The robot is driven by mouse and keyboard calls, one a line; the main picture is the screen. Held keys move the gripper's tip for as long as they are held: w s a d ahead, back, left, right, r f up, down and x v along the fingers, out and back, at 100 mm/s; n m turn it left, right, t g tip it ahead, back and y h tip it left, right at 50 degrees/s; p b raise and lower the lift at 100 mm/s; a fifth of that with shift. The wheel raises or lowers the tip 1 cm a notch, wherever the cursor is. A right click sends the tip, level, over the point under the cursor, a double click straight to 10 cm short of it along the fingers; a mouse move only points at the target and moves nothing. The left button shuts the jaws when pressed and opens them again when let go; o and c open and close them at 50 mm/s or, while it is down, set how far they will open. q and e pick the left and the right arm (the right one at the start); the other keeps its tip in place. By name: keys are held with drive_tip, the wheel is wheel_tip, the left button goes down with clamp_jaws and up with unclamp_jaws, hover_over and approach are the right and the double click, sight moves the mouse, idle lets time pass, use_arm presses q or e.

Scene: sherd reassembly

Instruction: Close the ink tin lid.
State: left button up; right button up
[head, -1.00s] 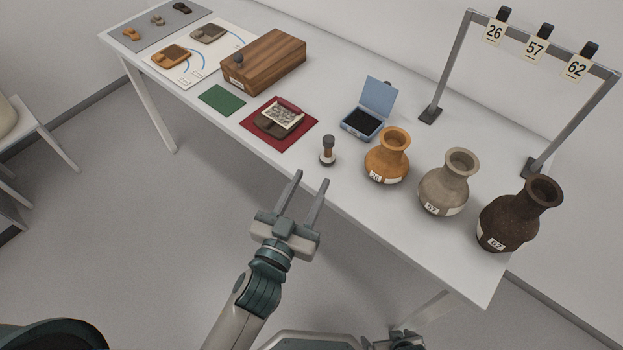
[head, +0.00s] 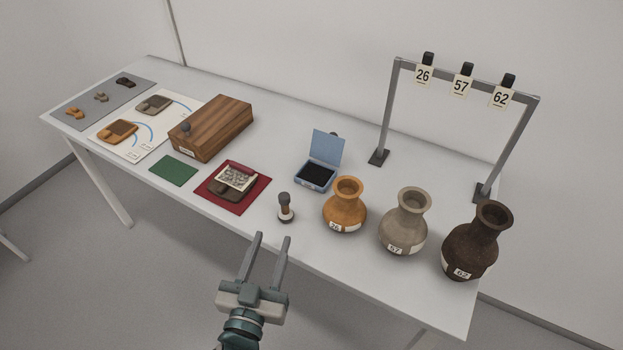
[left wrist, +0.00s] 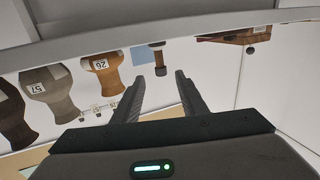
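The ink tin (head: 315,176) is a small blue box with a black pad inside, standing on the table behind the stamp. Its light blue lid (head: 326,148) stands raised, nearly upright, at the back of the tin. My left gripper (head: 273,240) is open and empty, in front of the table's front edge, apart from the tin. In the left wrist view its two fingers (left wrist: 155,85) are spread with nothing between them, and the picture appears upside down. My right gripper is not in view.
A dark-handled stamp (head: 285,208) stands between my left gripper and the tin. An orange vase (head: 345,208), a grey vase (head: 404,225) and a dark vase (head: 470,245) stand to the right. A red mat (head: 256,192) and a wooden box (head: 213,127) lie left. A tag rack (head: 387,115) stands behind.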

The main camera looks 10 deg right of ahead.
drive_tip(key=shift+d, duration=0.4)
